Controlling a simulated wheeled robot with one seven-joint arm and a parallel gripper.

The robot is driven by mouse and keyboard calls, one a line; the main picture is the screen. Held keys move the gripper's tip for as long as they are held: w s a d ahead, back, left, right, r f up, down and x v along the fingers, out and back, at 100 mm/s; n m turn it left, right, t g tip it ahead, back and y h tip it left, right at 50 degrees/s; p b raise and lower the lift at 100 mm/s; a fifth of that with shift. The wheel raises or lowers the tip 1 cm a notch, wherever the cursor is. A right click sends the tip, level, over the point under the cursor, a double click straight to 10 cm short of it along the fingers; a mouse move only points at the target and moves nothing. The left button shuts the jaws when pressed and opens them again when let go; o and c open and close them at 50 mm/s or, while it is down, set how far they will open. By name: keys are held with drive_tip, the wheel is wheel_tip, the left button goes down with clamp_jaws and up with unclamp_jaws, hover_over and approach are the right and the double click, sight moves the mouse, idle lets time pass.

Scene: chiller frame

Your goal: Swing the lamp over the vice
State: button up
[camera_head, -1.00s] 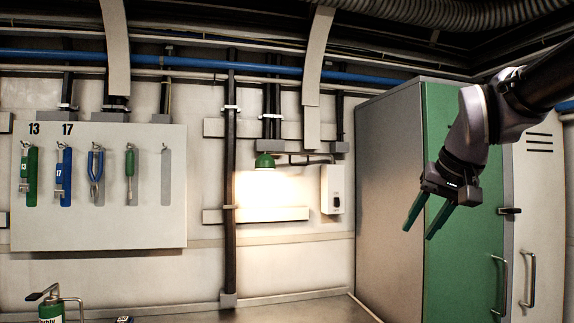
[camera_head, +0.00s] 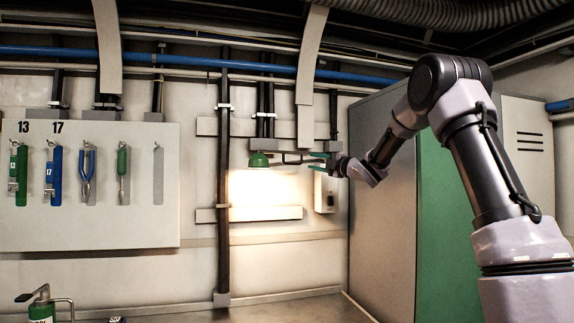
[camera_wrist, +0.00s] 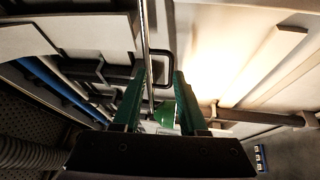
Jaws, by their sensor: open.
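The lamp (camera_head: 258,160) has a small green shade on a dark jointed arm (camera_head: 298,157) fixed to the back wall. It is lit and brightens the wall below it. My gripper (camera_head: 318,161) is open, with green fingers, at the right part of the lamp arm. In the wrist view, the green shade (camera_wrist: 164,115) shows between the fingers (camera_wrist: 159,76), with dark bracket-like tubing near the tips. I cannot tell whether the fingers touch the lamp arm. I do not see a vice in any view.
A tall cabinet with a green door (camera_head: 443,210) stands right of the gripper. A white box (camera_head: 325,193) hangs on the wall below it. A tool board (camera_head: 90,225) is at left, and a bench top (camera_head: 285,309) runs below.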

sight(292, 164)
drive_tip(key=w+a+n, duration=0.1)
drive_tip(key=w+a, duration=0.1)
drive_tip(key=a, duration=0.1)
drive_tip(key=w+a+n+g+y, duration=0.1)
drive_tip(key=w+a, duration=0.1)
drive_tip(key=a, duration=0.2)
drive_tip(key=w+a+n+g+y, duration=0.1)
drive_tip(key=w+a, duration=0.2)
drive_tip(key=shift+w+a+f, duration=0.1)
drive_tip(key=shift+a, duration=0.1)
clamp_jaws()
idle(1.3)
